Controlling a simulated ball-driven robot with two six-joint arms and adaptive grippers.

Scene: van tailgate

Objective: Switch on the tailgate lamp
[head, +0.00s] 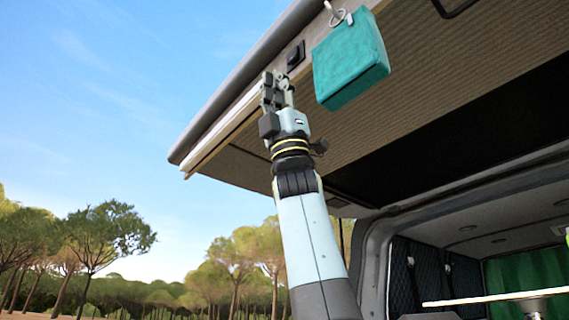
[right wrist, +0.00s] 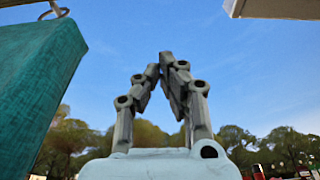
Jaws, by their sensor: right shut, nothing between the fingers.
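The raised tailgate (head: 400,110) has a pale strip (head: 222,128) along its edge, which looks like the lamp. I cannot tell whether it is lit. A small black switch (head: 295,55) sits on the tailgate's edge panel. My right gripper (head: 273,80) is shut and empty, pointing up, just below and left of the switch in the head view. I see a gap between them in the picture but cannot judge the depth. In the right wrist view the closed fingers (right wrist: 167,58) stand against sky, and the switch is not visible. My left gripper is not in view.
A teal box (head: 350,60) hangs from a metal ring (head: 339,15) close to the right of my right gripper; it also fills the left of the right wrist view (right wrist: 35,85). The van's interior is at lower right. Open sky and trees lie left.

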